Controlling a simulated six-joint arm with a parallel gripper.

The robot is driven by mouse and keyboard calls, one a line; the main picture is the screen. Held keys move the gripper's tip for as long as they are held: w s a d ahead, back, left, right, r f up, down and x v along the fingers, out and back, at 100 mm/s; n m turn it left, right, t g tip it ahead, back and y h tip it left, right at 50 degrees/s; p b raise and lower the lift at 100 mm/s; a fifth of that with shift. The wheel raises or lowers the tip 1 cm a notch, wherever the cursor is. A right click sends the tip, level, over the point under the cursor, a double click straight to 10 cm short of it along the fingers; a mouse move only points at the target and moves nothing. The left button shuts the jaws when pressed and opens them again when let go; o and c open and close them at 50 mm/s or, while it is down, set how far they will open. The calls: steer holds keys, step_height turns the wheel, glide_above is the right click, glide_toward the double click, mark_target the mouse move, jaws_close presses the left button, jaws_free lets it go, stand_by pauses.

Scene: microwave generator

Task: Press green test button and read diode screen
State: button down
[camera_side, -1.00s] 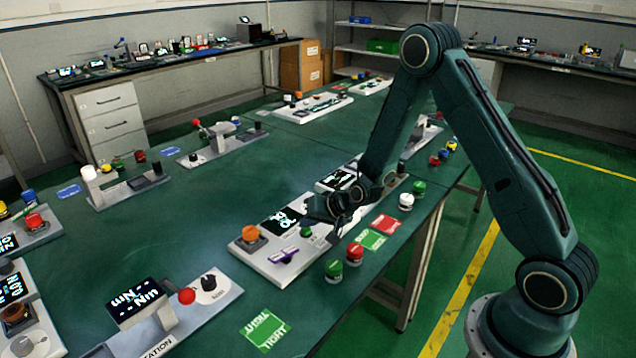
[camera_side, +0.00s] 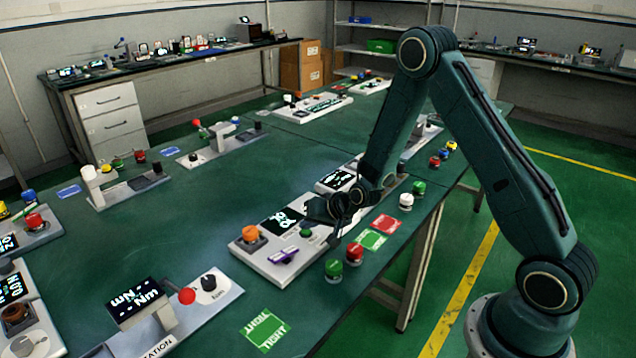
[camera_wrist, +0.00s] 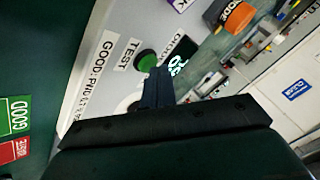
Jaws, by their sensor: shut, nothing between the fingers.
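The green test button (camera_side: 306,233) sits on a white panel (camera_side: 262,262) beside a dark diode screen (camera_side: 281,220) with white marks too small to read. In the wrist view the green button (camera_wrist: 146,60) is next to a "TEST" label, and the screen (camera_wrist: 183,54) is beside it, partly cut off by my fingers. My gripper (camera_side: 318,212) is shut and empty, pointing down at the panel close to the button. In the wrist view its fingertips (camera_wrist: 158,76) are just beside the button; I cannot tell whether they touch.
An orange knob (camera_side: 250,233) and a purple lever (camera_side: 283,257) are on the same panel. Loose green (camera_side: 334,270) and red (camera_side: 355,252) buttons stand in front, with green (camera_side: 371,239) and red (camera_side: 386,224) cards behind them.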

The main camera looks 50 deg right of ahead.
mark_target(309, 232)
steer(key=shift+r, duration=0.9)
steer(key=shift+r, duration=0.15)
steer(key=shift+r, duration=2.4)
